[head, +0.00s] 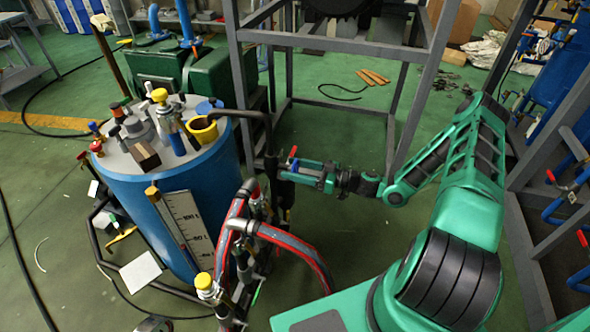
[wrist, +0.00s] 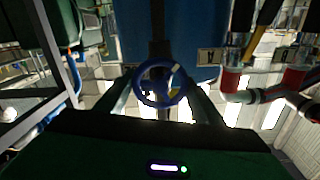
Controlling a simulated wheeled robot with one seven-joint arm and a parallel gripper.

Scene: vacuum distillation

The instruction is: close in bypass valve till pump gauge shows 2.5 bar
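My gripper (head: 287,170) is at the dark vertical pipe right of the blue tank, with its fingers spread apart. In the wrist view a blue handwheel (wrist: 148,97) with a yellowish centre lies straight ahead between my fingers (wrist: 162,92), one on each side. I cannot tell whether the fingers touch its rim. In the head view the wheel is mostly hidden by the fingers. No label shows whether it is the bypass valve. A red lever (head: 293,151) stands just above the fingertips. I cannot make out a pump gauge or its reading in either view.
The blue tank (head: 175,215) with fittings on its lid stands left. Red-and-grey hoses (head: 290,243) curve just below my gripper. A grey steel frame (head: 330,43) rises behind it. Green pump machinery (head: 170,70) stands behind the tank. Blue pipes and valves (head: 575,205) are at far right.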

